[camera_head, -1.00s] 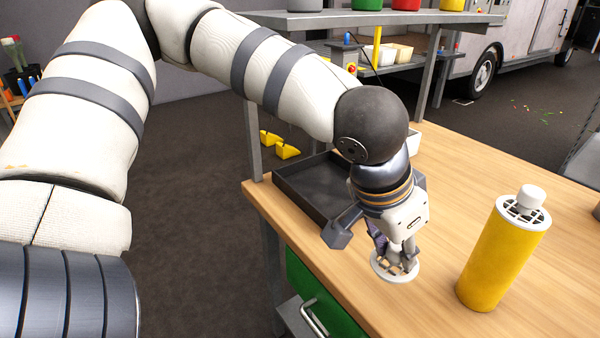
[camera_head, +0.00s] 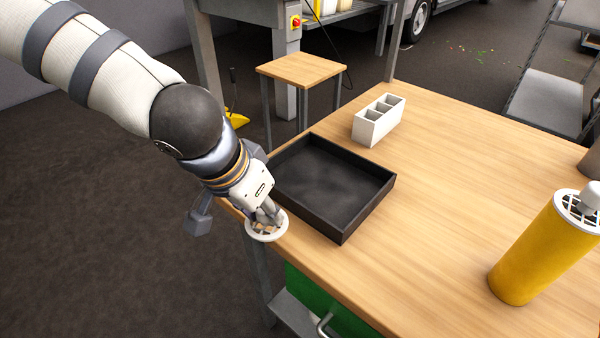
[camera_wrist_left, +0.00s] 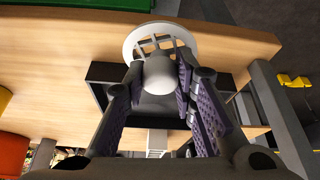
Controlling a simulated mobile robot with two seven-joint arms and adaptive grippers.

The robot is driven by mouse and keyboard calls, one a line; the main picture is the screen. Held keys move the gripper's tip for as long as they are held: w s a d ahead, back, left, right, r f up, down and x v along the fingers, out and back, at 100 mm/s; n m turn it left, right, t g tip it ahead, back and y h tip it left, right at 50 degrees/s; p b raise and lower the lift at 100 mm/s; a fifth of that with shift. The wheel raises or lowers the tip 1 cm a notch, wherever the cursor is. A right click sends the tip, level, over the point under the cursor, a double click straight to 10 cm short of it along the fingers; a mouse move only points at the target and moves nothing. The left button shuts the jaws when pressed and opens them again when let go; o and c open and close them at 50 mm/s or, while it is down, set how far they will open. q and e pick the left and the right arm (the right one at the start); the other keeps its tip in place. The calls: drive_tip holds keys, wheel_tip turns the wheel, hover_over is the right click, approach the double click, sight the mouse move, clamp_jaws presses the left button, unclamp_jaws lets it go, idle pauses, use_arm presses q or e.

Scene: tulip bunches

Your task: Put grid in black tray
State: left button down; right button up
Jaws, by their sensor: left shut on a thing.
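The grid (camera_head: 257,236) is a white round disc with slots and a pale knob. My left gripper (camera_head: 267,214) is shut on it, at the table's left edge, just left of the tray's near-left side. In the left wrist view, the knob (camera_wrist_left: 160,75) sits between the purple-padded fingers, with the grid's slotted disc (camera_wrist_left: 134,42) beyond it. The black tray (camera_head: 368,212) lies on the wooden table, empty and open at the top. It shows partly behind the fingers in the left wrist view (camera_wrist_left: 101,72). My right gripper is out of view.
A yellow cylinder (camera_head: 530,258) with another white slotted grid (camera_head: 575,210) on top stands at the right. A white compartment box (camera_head: 378,122) is behind the tray. The wooden table (camera_head: 450,170) is clear between tray and cylinder. A small stool (camera_head: 300,69) stands beyond.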

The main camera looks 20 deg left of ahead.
use_arm(q)
drive_tip(key=w, duration=0.2)
drive_tip(key=w+d, duration=0.1)
drive_tip(key=w, duration=0.1)
drive_tip(key=w+d, duration=0.1)
drive_tip(key=w, duration=0.5)
drive_tip(key=w+d+b, duration=0.1)
drive_tip(key=w, duration=0.2)
drive_tip(key=w+d, duration=0.1)
drive_tip(key=w, duration=0.2)
drive_tip(key=shift+w+d+f+b, duration=0.15)
drive_tip(key=shift+w+f+b, duration=0.1)
drive_tip(key=shift+b, duration=0.15)
drive_tip(key=x, duration=0.2)
drive_tip(key=shift+w+f, duration=0.1)
drive_tip(key=shift+f, duration=0.45)
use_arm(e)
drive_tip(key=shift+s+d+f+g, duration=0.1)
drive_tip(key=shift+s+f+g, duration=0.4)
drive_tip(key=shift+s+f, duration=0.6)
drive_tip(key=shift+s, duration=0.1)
use_arm(q)
drive_tip(key=shift+f, duration=0.15)
drive_tip(key=c, duration=1.3)
unclamp_jaws()
